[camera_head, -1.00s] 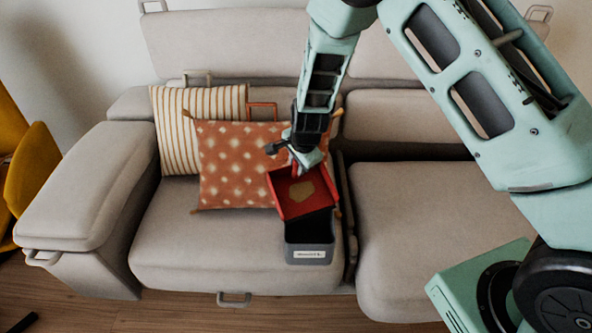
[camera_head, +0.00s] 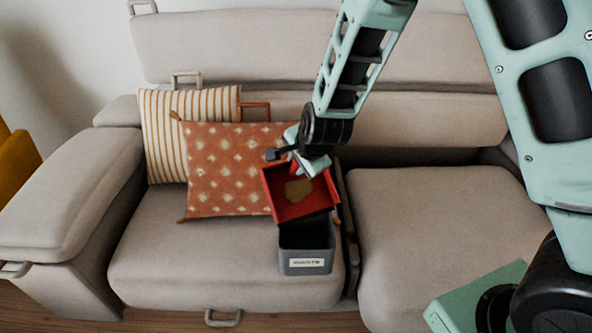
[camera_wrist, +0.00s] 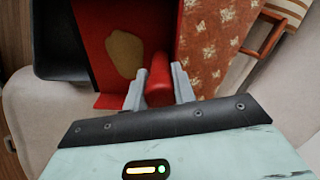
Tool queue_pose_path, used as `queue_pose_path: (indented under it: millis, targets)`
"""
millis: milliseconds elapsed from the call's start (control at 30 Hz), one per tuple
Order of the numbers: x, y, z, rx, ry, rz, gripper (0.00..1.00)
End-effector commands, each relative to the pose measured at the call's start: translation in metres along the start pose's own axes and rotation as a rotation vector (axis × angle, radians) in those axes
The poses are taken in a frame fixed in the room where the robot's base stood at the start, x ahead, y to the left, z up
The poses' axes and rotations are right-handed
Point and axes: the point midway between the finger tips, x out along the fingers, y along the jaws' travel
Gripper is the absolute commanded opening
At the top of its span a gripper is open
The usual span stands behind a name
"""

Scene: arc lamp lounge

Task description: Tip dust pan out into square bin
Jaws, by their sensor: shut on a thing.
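The red dust pan (camera_head: 277,206) has a tan patch of dust (camera_head: 298,190) lying on its floor. In the head view it is above the back part of the grey square bin (camera_head: 306,250), which stands on the sofa seat with a white label on its front. My gripper (camera_head: 306,168) is shut on the dust pan's red handle (camera_wrist: 160,78), seen between the two fingers (camera_wrist: 158,88) in the wrist view. The pan (camera_wrist: 90,30) and the dust (camera_wrist: 125,53) also show there, with the dark bin (camera_wrist: 58,45) beside the pan. Much of the bin's opening is hidden under the pan.
An orange dotted cushion (camera_head: 230,165) leans on the sofa back just left of the pan, and a striped cushion (camera_head: 160,125) stands behind it. The sofa armrest (camera_head: 70,205) is at the left. The right seat (camera_head: 430,225) is clear.

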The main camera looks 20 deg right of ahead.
Motion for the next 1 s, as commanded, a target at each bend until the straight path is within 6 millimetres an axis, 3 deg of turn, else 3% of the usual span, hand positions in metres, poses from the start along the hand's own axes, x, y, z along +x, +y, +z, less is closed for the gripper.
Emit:
queue_pose_path:
  millis: [1000]
  targets:
    - [-0.03, 0.032, 0.009, 0.001, 0.083, -0.312, 0.0]
